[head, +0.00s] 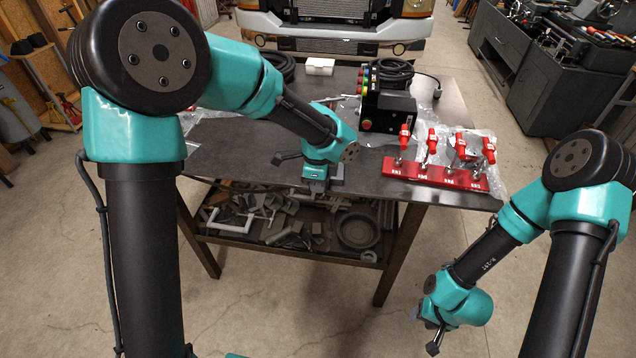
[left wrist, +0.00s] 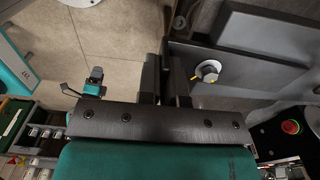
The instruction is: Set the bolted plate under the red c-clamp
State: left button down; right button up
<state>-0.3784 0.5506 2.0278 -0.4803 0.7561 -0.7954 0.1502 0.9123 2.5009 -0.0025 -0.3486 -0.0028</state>
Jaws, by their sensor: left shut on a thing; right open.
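My left gripper (head: 316,190) is at the table's front edge in the head view. In the left wrist view its two dark fingers (left wrist: 165,85) are shut on the bolted plate (left wrist: 265,68). The plate is dark grey, and a hex bolt (left wrist: 208,71) with yellow marks stands on it beside the fingers. The head view shows little of the plate behind the gripper. My right gripper (head: 428,328) is open and empty, low in front of the table at right. I cannot make out a separate red c-clamp; several red-handled clamps (head: 445,148) stand on a red base (head: 435,172).
A black control box (head: 390,108) with coloured buttons stands behind the red base; clear plastic wrap (head: 480,145) lies around the clamps. Loose parts fill the lower shelf (head: 275,225). A white box (head: 320,66) sits at the back.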

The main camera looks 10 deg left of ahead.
pick_arm(q)
jog(key=shift+n, duration=0.4)
jog(key=shift+w, duration=0.15)
jog(key=shift+w, duration=2.6)
jog(key=c, duration=1.2)
grip_release()
jog(key=shift+d, duration=0.1)
jog(key=shift+o, duration=0.2)
